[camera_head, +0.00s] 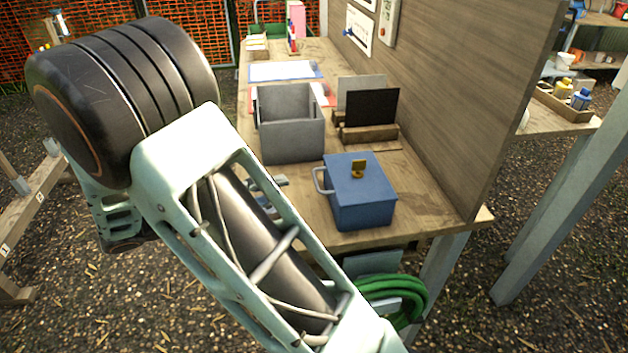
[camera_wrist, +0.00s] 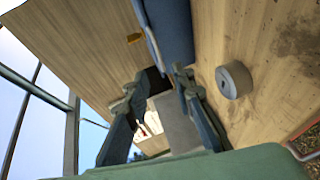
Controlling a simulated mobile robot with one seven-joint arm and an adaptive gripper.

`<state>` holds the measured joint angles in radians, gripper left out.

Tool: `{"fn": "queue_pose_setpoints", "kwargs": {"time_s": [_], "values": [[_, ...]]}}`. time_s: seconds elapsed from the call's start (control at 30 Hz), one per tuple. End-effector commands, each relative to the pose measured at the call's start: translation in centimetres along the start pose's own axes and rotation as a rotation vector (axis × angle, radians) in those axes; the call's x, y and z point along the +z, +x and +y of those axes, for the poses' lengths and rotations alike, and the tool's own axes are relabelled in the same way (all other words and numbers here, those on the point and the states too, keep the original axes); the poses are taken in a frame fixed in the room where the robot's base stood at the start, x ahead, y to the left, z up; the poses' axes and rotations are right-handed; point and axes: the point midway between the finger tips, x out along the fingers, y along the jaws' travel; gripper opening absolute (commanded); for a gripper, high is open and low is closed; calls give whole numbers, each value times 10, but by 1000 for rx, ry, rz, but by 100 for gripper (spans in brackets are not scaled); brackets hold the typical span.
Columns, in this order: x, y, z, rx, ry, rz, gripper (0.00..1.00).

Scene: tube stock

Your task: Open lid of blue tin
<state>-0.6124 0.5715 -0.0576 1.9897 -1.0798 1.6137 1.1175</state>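The blue tin (camera_head: 362,208) stands near the front end of the bench with its blue lid (camera_head: 375,186) down on it. A brass-yellow knob (camera_head: 358,168) stands on the lid, and a light loop handle is on the tin's left side. In the wrist view the tin (camera_wrist: 176,32) is at the top, turned sideways, with the knob (camera_wrist: 134,38) to its left. My gripper (camera_wrist: 157,83) is open, with nothing between its fingers, apart from the tin. In the head view parts of my gripper (camera_head: 268,184) show just left of the tin, mostly behind my arm.
An open grey box (camera_head: 293,142) stands behind the tin on the bench (camera_head: 425,205). A wooden wall panel (camera_head: 465,90) rises along the right. A grey roll (camera_wrist: 234,80) lies on the bench. A green hose (camera_head: 400,292) hangs below.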

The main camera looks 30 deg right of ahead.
Motion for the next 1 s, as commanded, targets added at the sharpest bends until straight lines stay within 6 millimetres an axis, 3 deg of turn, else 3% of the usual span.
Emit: {"fn": "queue_pose_setpoints", "kwargs": {"time_s": [0.53,0.7,1.0], "values": [[2,91,0,-1,0,-6,23],[1,103,0,-2,0,-4,23],[1,105,0,-2,0,-4,23]]}}
